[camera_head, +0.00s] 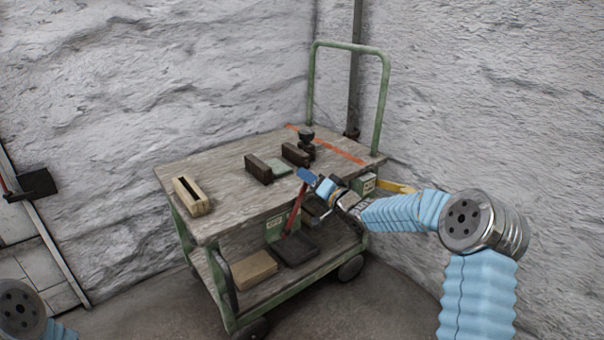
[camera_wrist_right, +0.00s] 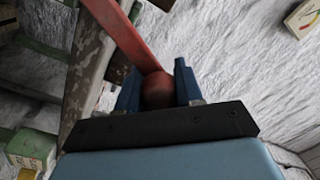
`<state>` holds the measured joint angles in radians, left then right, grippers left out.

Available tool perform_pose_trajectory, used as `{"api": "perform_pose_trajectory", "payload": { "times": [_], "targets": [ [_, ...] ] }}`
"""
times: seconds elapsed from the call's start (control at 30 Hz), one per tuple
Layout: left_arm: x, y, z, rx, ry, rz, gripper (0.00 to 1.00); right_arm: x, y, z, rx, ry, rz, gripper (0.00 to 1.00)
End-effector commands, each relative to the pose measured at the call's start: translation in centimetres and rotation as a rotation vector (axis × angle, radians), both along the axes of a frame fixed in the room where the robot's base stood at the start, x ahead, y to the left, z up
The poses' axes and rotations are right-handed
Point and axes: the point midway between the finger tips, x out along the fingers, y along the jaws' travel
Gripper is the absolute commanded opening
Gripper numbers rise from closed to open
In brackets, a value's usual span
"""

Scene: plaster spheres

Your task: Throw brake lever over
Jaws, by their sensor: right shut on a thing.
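The red brake lever (camera_head: 295,211) rises beside the near right edge of a trolley and leans slightly to the right at its top. In the right wrist view, its red bar (camera_wrist_right: 120,36) runs down from the top to a round red knob (camera_wrist_right: 158,91). My right gripper (camera_head: 315,181) is at the lever's upper end. In the right wrist view, the blue fingers of this gripper (camera_wrist_right: 158,84) stand on both sides of the knob, shut on it. The lever's foot is hard to make out. My left gripper is out of view.
The wooden trolley top (camera_head: 230,205) carries a pale slotted block (camera_head: 190,196), dark brown blocks (camera_head: 258,168) and a black knobbed piece (camera_head: 306,139). The lower shelf holds a tan block (camera_head: 254,269) and a dark flat tray (camera_head: 296,249). A green push handle (camera_head: 384,95) stands behind, near rough white walls.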

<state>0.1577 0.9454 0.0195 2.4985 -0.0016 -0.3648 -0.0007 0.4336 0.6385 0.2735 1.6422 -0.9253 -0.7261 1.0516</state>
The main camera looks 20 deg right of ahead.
Motion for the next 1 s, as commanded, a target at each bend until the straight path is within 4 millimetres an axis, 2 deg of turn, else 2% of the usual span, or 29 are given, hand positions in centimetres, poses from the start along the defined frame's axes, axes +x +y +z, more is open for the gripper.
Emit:
{"api": "perform_pose_trajectory", "payload": {
  "times": [0.2,0.67,0.7,0.83,1.0],
  "targets": [
    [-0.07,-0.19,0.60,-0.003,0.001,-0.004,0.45,0.28,-0.67,-0.39,0.053,0.019,0.002,0.00],
    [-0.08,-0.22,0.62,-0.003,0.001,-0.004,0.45,0.36,-1.01,-0.61,0.066,0.024,-0.001,0.00],
    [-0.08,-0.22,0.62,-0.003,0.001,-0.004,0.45,0.36,-1.02,-0.61,0.066,0.024,-0.002,0.39],
    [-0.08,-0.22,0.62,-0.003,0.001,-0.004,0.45,0.36,-1.02,-0.61,0.064,0.023,-0.001,0.59],
    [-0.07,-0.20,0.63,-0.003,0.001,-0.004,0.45,0.35,-0.97,-0.58,0.063,0.023,0.000,0.60]
  ]
}}
